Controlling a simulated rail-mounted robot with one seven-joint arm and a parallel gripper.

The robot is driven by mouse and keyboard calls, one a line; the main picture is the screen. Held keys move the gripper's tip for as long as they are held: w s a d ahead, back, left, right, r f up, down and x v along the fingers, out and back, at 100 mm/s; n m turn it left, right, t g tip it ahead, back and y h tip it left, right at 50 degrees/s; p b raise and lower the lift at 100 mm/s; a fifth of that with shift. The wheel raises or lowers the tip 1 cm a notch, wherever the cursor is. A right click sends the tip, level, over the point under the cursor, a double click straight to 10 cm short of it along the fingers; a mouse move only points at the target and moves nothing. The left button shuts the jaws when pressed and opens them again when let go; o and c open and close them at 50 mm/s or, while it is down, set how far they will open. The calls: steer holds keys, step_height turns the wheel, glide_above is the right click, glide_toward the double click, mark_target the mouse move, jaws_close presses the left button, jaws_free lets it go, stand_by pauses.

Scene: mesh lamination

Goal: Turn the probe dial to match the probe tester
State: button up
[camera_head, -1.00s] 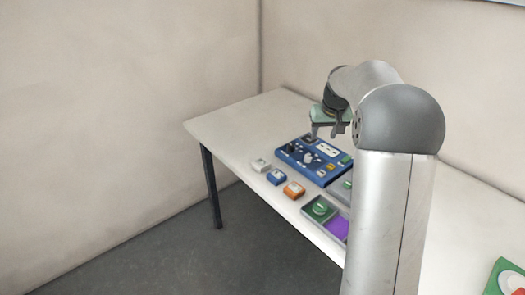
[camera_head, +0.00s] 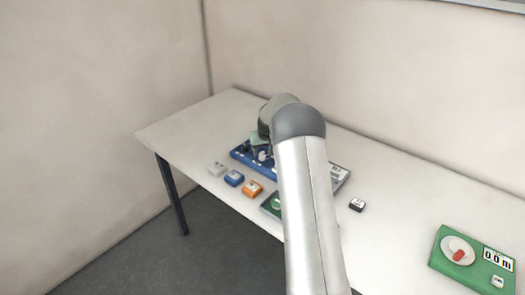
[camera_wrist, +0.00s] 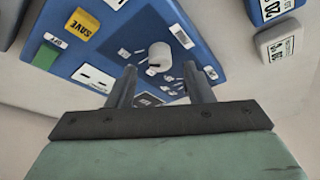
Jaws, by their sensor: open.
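A blue device (camera_head: 240,154) lies on the table, largely hidden behind my arm in the head view. In the wrist view its panel (camera_wrist: 204,36) carries a white round dial (camera_wrist: 160,53) with small white labels around it. My gripper (camera_wrist: 160,78) is open and empty. Its two fingers point toward the dial, which shows between and just beyond the tips; I cannot tell if they touch the panel. In the head view my gripper (camera_head: 262,151) is over the blue device, its fingertips unclear. Which object is the probe tester, I cannot tell.
White (camera_head: 217,168), blue (camera_head: 234,177) and orange (camera_head: 253,188) blocks line the table's front edge. A yellow SAVE button (camera_wrist: 82,24) and green OFF button (camera_wrist: 45,56) sit on the panel. A green device (camera_head: 450,272) with a red-knobbed dial lies far right.

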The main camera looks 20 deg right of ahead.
mark_target(262, 157)
steer(key=shift+x, duration=1.25)
steer(key=c, duration=1)
